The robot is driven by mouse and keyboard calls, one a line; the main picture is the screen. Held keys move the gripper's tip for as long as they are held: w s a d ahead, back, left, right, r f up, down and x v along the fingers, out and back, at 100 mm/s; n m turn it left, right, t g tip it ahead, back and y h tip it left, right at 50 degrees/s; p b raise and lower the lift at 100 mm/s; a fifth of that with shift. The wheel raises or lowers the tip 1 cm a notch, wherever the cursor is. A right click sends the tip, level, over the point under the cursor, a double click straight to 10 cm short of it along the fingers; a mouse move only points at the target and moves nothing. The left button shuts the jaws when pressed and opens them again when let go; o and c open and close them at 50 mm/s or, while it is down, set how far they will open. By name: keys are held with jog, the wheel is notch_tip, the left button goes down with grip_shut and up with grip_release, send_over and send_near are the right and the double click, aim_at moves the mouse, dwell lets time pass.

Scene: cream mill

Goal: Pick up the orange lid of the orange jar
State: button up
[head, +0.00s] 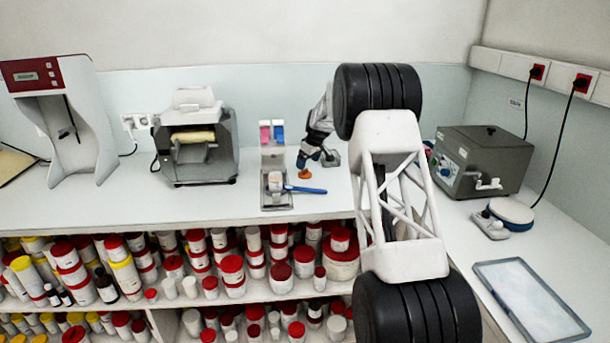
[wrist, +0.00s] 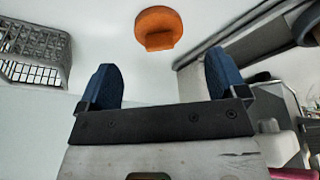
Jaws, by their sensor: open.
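The orange lid (head: 304,178) lies on the white counter, just below my gripper in the head view. In the wrist view the round orange lid (wrist: 158,24), with a raised grip on it, is ahead of the fingers and roughly centred between them. My gripper (head: 309,158) has blue fingers that stand wide apart with nothing between them; the wrist view shows both fingers (wrist: 165,78). The lid is apart from the fingers. I cannot make out an orange jar for certain; a small pale container (head: 275,181) stands in a grey tray left of the lid.
A blue-handled tool (head: 305,190) lies close below the lid. A stand with pink and blue items (head: 271,133) is behind the tray. A grey mill (head: 195,145) is further left, a grey bath (head: 483,160) at right. A grey basket (wrist: 36,52) shows in the wrist view.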

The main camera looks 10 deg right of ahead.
jog(key=shift+f, duration=0.1)
jog(key=shift+x, duration=2.5)
jog(key=shift+w+a, duration=0.1)
jog(key=shift+w, duration=0.1)
jog(key=shift+c, duration=0.5)
jog(key=c, duration=0.8)
jog(key=shift+c, duration=1.1)
jog(key=shift+r, duration=5.05)
jog(key=shift+r, duration=0.1)
